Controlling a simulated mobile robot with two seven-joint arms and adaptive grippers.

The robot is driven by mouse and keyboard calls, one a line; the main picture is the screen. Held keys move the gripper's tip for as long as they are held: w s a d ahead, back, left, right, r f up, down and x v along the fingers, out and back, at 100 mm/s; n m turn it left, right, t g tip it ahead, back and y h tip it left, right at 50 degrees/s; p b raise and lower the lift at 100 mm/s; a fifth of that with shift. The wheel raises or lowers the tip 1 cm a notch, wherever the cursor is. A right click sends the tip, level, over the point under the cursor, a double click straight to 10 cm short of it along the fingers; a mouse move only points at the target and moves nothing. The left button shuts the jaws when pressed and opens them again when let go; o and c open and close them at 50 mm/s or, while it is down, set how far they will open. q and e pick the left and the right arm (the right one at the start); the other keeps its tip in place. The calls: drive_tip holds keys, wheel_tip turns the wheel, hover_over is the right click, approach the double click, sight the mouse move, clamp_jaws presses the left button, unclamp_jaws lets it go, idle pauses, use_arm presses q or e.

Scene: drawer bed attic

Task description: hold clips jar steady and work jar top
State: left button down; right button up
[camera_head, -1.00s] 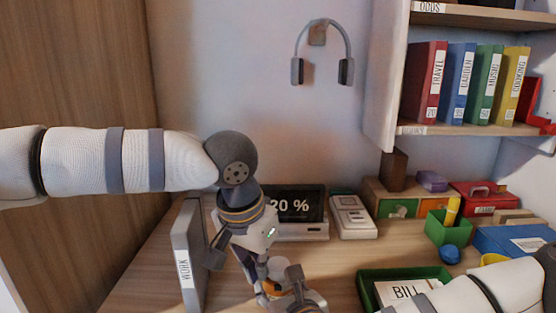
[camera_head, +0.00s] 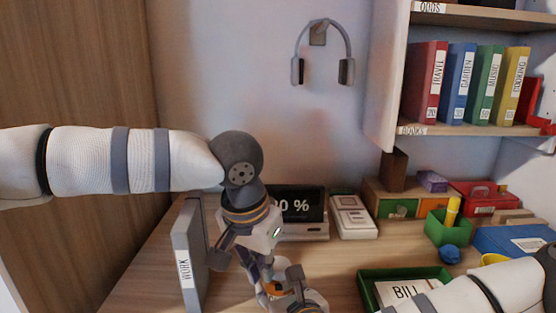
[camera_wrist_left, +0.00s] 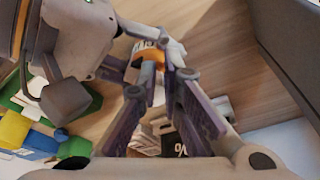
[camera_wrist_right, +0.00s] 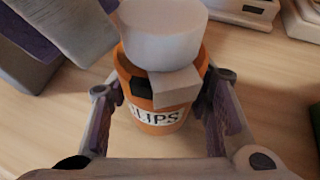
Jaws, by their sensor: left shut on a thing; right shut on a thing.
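The clips jar (camera_wrist_right: 130,75) is orange with a white CLIPS label (camera_wrist_right: 158,116) and stands upright on the desk. Its white round jar top (camera_wrist_right: 160,35) shows above the rim in the right wrist view. My right gripper (camera_wrist_right: 162,98) is shut on the jar body, a finger at each side. My left gripper (camera_wrist_left: 153,68) reaches down from the left arm and is shut at the jar's upper part, its fingers close together; the exact contact is partly hidden. In the head view the jar (camera_head: 273,288) is a small orange patch mostly covered by both grippers.
A grey WORK binder (camera_head: 187,258) stands close left of my left gripper. Behind is a display (camera_head: 298,210), with a white device (camera_head: 353,217) beside it. A green BILL tray (camera_head: 372,290) lies to the right, near my right arm. A green holder (camera_head: 447,228) stands further back.

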use_arm(q)
drive_tip(key=shift+s+d+f, duration=0.15)
drive_tip(key=shift+s+d, duration=0.2)
drive_tip(key=shift+d, duration=0.25)
drive_tip(key=shift+s+d+f, duration=0.1)
drive_tip(key=shift+s+d, duration=0.2)
drive_tip(key=shift+d, duration=0.3)
use_arm(e)
drive_tip(key=shift+o, duration=0.2)
drive_tip(key=shift+s+a+f, duration=0.25)
drive_tip(key=shift+a, duration=0.05)
drive_tip(key=shift+c, duration=0.2)
drive_tip(key=shift+w+d+r, duration=0.15)
drive_tip(key=shift+w+d, duration=0.05)
use_arm(q)
wheel_tip(320, 180, up, 6)
drive_tip(key=shift+s+a+r, duration=0.15)
drive_tip(key=shift+s+a, duration=0.05)
drive_tip(key=shift+s, duration=0.05)
use_arm(e)
drive_tip(key=o, duration=1.3)
